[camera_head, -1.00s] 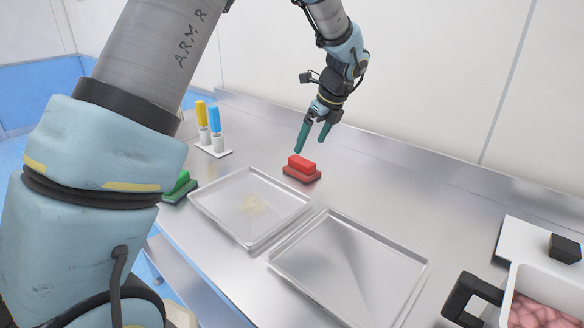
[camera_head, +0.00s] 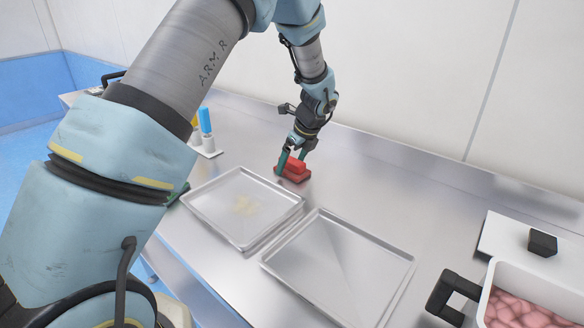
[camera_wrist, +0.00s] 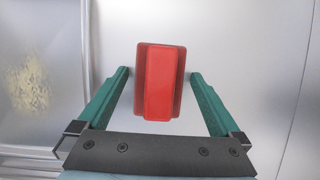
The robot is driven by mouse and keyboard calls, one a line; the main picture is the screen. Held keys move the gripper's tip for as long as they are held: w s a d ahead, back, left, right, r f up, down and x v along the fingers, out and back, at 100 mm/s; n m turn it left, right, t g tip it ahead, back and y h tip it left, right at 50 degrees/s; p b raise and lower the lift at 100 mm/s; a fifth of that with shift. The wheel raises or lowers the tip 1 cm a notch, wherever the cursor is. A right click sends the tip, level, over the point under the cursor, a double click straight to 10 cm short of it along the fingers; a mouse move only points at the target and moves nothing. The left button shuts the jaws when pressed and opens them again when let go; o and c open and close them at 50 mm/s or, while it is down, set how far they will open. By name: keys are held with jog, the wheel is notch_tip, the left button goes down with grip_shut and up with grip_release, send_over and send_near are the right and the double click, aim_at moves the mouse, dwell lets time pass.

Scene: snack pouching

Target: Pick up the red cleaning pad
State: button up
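The red cleaning pad (camera_head: 293,171) sits on the steel table behind the two trays, a raised block on a wider base. In the wrist view the pad (camera_wrist: 159,82) lies between the two green fingers. My gripper (camera_head: 294,159) is lowered around the pad, its fingers open on either side. In the wrist view, gaps show between the pad and both fingers of my gripper (camera_wrist: 160,75). In the head view, one finger covers part of the pad.
A tray with pale crumbs (camera_head: 200,216) and an empty tray (camera_head: 318,299) lie in front. A green pad (camera_head: 176,196) is mostly hidden behind my arm. Blue and yellow bottles on a white stand (camera_head: 211,153) are at left. A white container of pink pieces (camera_head: 500,268) stands at right.

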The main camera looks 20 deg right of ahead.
aim_at(292, 160)
jog(key=c, duration=1.2)
jog(key=shift+r, duration=0.1)
notch_tip(292, 160, up, 10)
jog(key=shift+f+b, duration=0.1)
jog(key=shift+b, duration=1.05)
